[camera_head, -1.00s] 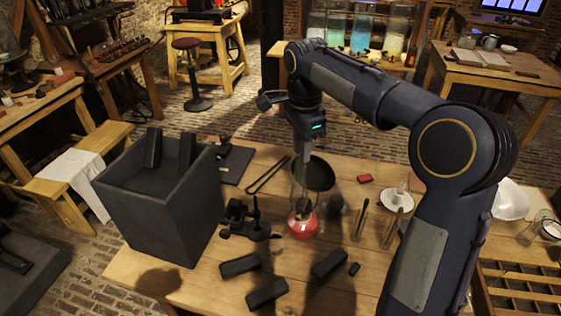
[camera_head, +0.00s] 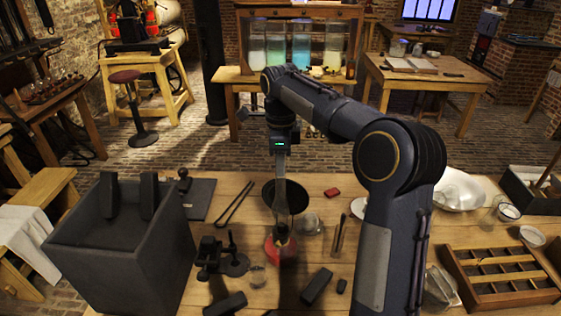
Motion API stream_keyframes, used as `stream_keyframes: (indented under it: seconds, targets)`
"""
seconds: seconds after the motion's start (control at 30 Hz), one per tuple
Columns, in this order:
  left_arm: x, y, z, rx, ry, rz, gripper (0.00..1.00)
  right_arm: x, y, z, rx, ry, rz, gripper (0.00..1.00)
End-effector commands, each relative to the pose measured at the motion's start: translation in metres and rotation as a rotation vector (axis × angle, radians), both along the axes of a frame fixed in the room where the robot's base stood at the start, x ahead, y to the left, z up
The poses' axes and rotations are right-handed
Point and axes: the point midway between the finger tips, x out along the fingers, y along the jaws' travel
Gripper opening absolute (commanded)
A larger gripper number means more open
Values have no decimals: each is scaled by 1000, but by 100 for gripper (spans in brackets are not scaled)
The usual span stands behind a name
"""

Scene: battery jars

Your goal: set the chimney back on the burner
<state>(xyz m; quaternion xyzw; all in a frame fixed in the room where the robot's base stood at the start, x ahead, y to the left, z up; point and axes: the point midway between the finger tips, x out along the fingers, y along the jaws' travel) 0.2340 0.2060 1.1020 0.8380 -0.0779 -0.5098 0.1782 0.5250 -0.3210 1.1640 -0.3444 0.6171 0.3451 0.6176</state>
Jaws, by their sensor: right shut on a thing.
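The burner (camera_head: 281,251) is a small lamp with a red body, standing on the wooden table near the middle of the camera_head view. My right gripper (camera_head: 280,180) points down above it and is shut on the glass chimney (camera_head: 281,212). The chimney is clear and hard to make out against the dark pan behind it. It looks upright, over the burner's top. I cannot tell whether its lower end touches the burner. My left gripper is not in view.
A dark pan (camera_head: 294,196) lies behind the chimney. A black clamp-like stand (camera_head: 216,256) is left of the burner, with a large dark grey box (camera_head: 123,250) further left. Dark blocks (camera_head: 316,287) lie in front. A divided wooden tray (camera_head: 505,275) is at right.

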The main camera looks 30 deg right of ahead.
Motion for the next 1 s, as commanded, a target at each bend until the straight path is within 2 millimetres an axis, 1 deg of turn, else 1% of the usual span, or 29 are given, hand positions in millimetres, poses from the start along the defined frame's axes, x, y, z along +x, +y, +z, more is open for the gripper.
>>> stream_keyframes:
  seconds: [1.0]
  targets:
    - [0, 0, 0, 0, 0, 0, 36, 0, -1, -6, -1, 1, 0, 1]
